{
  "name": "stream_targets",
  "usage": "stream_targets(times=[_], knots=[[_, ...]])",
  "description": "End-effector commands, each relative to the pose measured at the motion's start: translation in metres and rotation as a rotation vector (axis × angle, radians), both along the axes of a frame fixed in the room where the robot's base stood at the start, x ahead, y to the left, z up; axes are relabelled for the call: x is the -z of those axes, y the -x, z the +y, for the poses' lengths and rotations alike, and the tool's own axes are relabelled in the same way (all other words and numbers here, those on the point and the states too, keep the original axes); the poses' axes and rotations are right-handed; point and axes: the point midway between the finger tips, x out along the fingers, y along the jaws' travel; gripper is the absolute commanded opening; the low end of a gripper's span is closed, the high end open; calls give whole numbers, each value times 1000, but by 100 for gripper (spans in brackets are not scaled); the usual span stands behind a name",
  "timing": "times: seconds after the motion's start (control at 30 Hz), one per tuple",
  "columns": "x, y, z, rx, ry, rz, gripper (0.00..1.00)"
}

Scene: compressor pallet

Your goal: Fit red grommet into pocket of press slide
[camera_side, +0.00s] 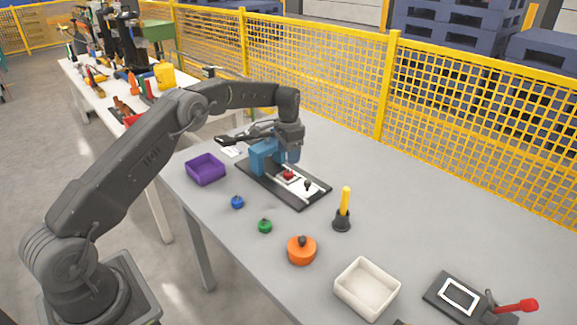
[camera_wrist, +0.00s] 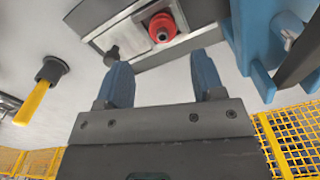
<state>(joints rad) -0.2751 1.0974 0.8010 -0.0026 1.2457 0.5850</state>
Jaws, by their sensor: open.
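The red grommet (camera_side: 288,175) is on the pale press slide (camera_side: 318,191), at the slide's pocket. I cannot tell how deep it sits. In the wrist view the red grommet (camera_wrist: 168,20) shows a dark centre and lies just beyond my fingertips. The slide (camera_wrist: 118,38) runs along a dark base and carries a black knob (camera_wrist: 111,56). My gripper (camera_wrist: 163,68) is open, with two blue fingers apart and nothing between them. In the side view my gripper (camera_side: 292,158) is just above the grommet, beside the blue press frame (camera_side: 262,158).
A purple bin (camera_side: 206,169) stands left of the press. A blue part (camera_side: 237,202), a green part (camera_side: 265,226) and an orange part (camera_side: 301,251) lie in front. A yellow-handled tool (camera_side: 344,203), white tray (camera_side: 367,289) and red-handled fixture (camera_side: 470,298) stand to the right.

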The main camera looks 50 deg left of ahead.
Motion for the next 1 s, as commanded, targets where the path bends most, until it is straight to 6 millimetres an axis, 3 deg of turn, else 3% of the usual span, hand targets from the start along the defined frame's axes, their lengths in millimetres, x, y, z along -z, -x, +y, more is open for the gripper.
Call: stream_targets(times=[0.2, 0.57, 0.67, 0.77, 1.0], knots=[[-38, -1, 1, 0, -3, -4, 62], [-59, 1, -1, -3, -5, -8, 62], [-83, 7, -10, -14, -10, -31, 62], [-121, 23, -27, -35, -18, -69, 62], [-205, 93, -76, -101, -25, -174, 62]])
